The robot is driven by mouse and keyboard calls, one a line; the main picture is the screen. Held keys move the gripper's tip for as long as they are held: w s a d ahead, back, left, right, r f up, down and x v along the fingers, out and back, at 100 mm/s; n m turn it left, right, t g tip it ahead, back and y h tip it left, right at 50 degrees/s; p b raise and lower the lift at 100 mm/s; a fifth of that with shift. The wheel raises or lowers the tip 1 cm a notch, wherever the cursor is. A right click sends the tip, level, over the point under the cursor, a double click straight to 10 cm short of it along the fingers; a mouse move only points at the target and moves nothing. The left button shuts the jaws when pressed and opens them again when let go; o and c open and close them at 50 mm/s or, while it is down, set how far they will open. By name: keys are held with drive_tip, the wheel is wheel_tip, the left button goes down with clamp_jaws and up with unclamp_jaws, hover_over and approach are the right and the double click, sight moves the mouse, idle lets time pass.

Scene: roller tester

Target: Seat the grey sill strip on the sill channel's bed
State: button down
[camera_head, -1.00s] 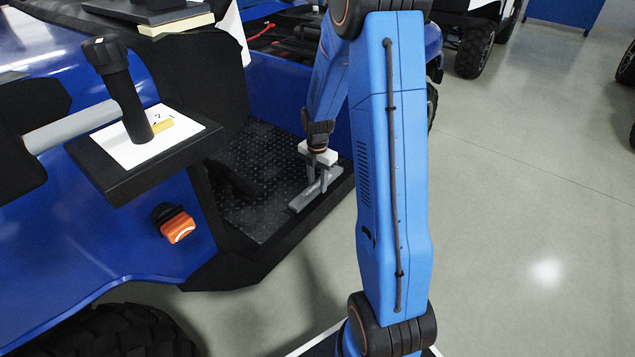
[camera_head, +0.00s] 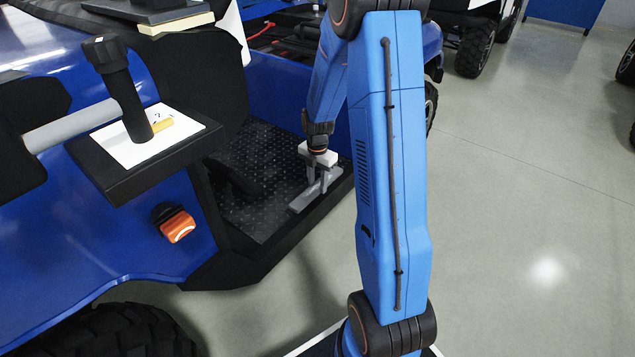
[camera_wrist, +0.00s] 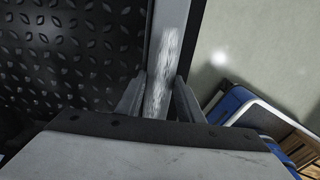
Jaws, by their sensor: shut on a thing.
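The grey sill strip (camera_head: 304,201) shows in the head view at the open side of the blue vehicle's floor, running along the sill. My gripper (camera_head: 318,188) is above it, pointing down, with its fingers shut on the strip. In the wrist view the pale strip (camera_wrist: 161,90) lies between the two fingers of my gripper (camera_wrist: 159,98) and extends away from the camera. A grey sill channel (camera_wrist: 179,10) shows around its far end. Whether the strip touches the channel's bed or hangs just above it, I cannot tell.
A black tread-plate floor (camera_head: 262,165) lies left of the strip. A dark tray with a white sheet (camera_head: 118,153) and an orange lamp (camera_head: 176,225) are farther left. Open workshop floor (camera_head: 520,200) lies to the right.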

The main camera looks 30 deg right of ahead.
drive_tip(key=shift+f, duration=0.35)
drive_tip(key=c, duration=1.1)
unclamp_jaws()
wheel_tip(320, 180, up, 17)
drive_tip(key=shift+r, duration=0.2)
